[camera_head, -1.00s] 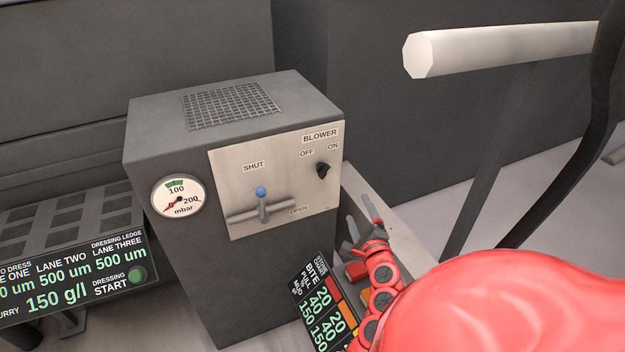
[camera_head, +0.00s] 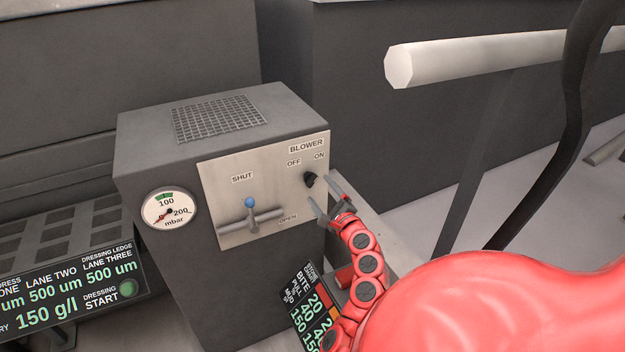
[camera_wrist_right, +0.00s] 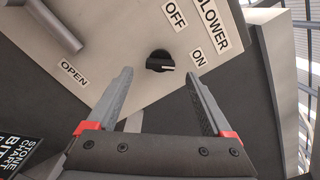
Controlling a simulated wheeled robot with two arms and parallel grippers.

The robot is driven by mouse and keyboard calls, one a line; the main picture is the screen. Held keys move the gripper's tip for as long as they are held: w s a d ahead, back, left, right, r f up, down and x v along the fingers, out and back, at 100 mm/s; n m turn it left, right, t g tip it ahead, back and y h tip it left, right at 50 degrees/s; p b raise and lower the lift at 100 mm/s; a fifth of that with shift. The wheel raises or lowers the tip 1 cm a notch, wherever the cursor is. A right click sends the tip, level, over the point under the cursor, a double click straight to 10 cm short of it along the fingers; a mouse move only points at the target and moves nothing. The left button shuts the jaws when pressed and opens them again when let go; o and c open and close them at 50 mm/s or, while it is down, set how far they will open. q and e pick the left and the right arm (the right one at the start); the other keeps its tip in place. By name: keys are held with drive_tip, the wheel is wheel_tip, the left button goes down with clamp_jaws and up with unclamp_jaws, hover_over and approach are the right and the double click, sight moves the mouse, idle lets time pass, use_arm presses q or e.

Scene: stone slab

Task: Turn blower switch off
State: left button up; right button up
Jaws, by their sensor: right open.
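The blower switch (camera_head: 311,179) is a small black rotary knob on the pale panel (camera_head: 225,175) of a grey cabinet, under the labels OFF and ON. In the right wrist view the knob (camera_wrist_right: 160,62) shows a white pointer line aimed toward the ON label (camera_wrist_right: 198,56). The OFF label (camera_wrist_right: 175,15) is above it. My right gripper (camera_head: 325,196) is open and empty, just to the lower right of the knob. In the wrist view the knob lies ahead of and between the fingertips (camera_wrist_right: 160,80), apart from them. My left gripper is out of view.
A lever with a blue ball (camera_head: 250,202) sits left of the knob, between SHUT and OPEN labels. A pressure gauge (camera_head: 169,209) is on the cabinet's left. A display board (camera_head: 305,305) stands below my right arm. A white bar (camera_head: 480,55) crosses the upper right.

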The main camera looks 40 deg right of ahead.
sight(314, 183)
drive_tip(key=x, duration=0.6)
drive_tip(key=shift+s, duration=0.1)
drive_tip(key=shift+a, duration=0.1)
clamp_jaws()
drive_tip(key=n+b, duration=0.5)
drive_tip(key=shift+f, duration=0.2)
drive_tip(key=n+b, duration=0.6)
drive_tip(key=n, duration=0.1)
drive_tip(key=shift+n+b, duration=0.3)
drive_tip(key=shift+b, duration=0.1)
drive_tip(key=shift+r+n+b, duration=0.15)
drive_tip(key=shift+n+b, duration=1.45)
drive_tip(key=shift+n, duration=0.2)
